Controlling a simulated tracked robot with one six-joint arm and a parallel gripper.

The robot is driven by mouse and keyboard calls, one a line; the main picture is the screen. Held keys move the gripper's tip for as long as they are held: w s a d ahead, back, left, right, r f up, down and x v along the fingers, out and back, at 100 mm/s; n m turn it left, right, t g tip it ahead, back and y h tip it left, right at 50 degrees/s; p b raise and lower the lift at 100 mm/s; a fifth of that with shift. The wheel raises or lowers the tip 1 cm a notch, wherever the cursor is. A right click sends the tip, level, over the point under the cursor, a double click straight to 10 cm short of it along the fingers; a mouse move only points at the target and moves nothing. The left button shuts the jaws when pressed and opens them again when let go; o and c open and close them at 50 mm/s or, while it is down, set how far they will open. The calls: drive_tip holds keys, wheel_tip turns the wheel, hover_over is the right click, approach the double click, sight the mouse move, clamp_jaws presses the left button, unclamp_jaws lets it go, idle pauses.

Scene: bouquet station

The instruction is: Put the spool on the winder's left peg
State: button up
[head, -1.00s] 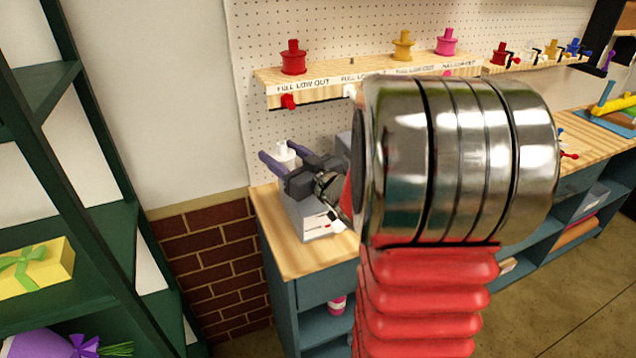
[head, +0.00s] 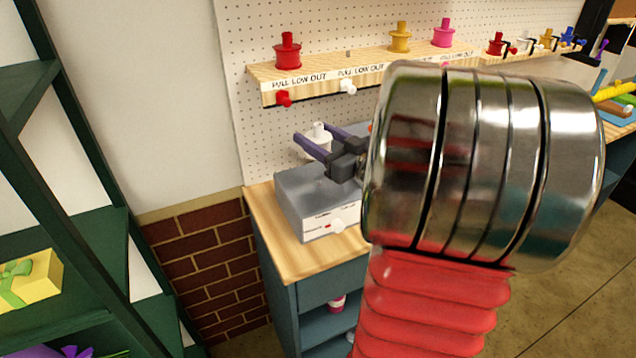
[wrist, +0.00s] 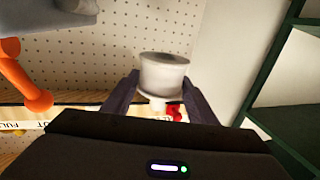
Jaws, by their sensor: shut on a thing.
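The white spool (head: 317,146) is upright between the purple fingers of my gripper (head: 314,134), which is shut on it. In the head view it appears above the back of the grey winder box (head: 300,190), with my gripper partly in front; I cannot tell the height gap.
A wooden shelf (head: 318,91) on the pegboard (head: 232,60) carries red (head: 288,50), yellow (head: 400,37) and pink (head: 444,33) spools, with knobs below. An orange part (wrist: 35,95) is at the wrist view's left. A green rack (head: 95,245) stands left.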

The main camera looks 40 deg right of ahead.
hover_over(318, 185)
drive_tip(key=shift+w+d+f, duration=0.1)
drive_tip(key=shift+w+f, duration=0.05)
drive_tip(key=shift+f, duration=0.8)
drive_tip(key=shift+w+d+f, duration=0.1)
drive_tip(key=shift+f, duration=0.85)
drive_tip(key=shift+w+d+f, duration=0.1)
drive_tip(key=shift+w+f, duration=0.05)
drive_tip(key=shift+f, duration=0.8)
drive_tip(key=shift+f, duration=2.05)
drive_tip(key=o, duration=1.1)
drive_tip(key=shift+f, duration=0.1)
drive_tip(key=shift+s+a, duration=0.15)
drive_tip(key=shift+s, duration=5.85)
drive_tip(key=shift+s, duration=0.15)
